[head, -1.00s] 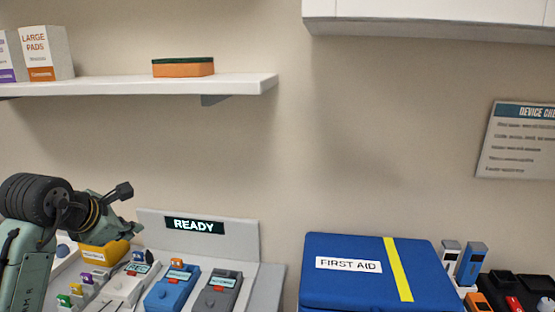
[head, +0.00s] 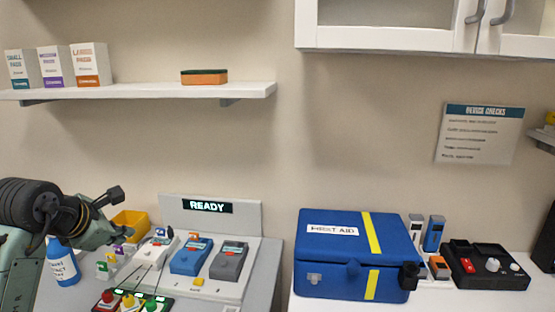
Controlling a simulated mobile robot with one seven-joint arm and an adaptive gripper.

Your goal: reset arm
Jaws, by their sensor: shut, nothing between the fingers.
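My gripper (head: 124,216) is at the left of the head view, at the end of my folded arm. It is shut and empty. Its tip is in front of the yellow bin (head: 130,221) and left of the grey station with the READY display (head: 207,206). I cannot tell how far it is from the bin. The arm's dark joint covers the left edge of the view.
A blue first aid case (head: 325,270) stands closed on the right counter. Blue and grey devices (head: 190,256) sit on the station. A blue bottle (head: 62,265) is below my arm. A shelf (head: 140,91) holds boxes and a sponge (head: 204,77). Wall cabinets hang upper right.

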